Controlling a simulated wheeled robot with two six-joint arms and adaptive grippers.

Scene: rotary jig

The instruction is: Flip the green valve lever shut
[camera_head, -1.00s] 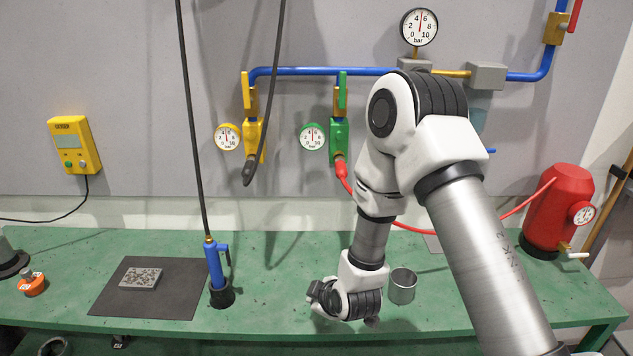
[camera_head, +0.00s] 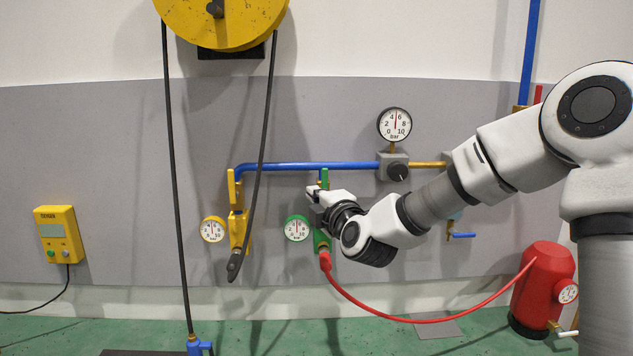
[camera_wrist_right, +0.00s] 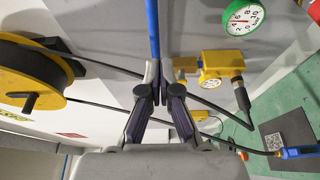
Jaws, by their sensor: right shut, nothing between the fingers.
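My right gripper (camera_head: 314,200) is shut and empty, right at the valve just below the visible lever top. I cannot tell whether it touches the lever. In the right wrist view the shut fingertips (camera_wrist_right: 156,92) meet beside the blue pipe (camera_wrist_right: 152,35); the lever is not clear there. My left gripper is not in view.
A yellow valve (camera_head: 239,225) with its own upright lever and a hanging black cable (camera_head: 262,130) are just left. A green-rimmed gauge (camera_head: 297,228) sits beside the green valve. The red hose (camera_head: 400,318) runs right to a red tank (camera_head: 541,285).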

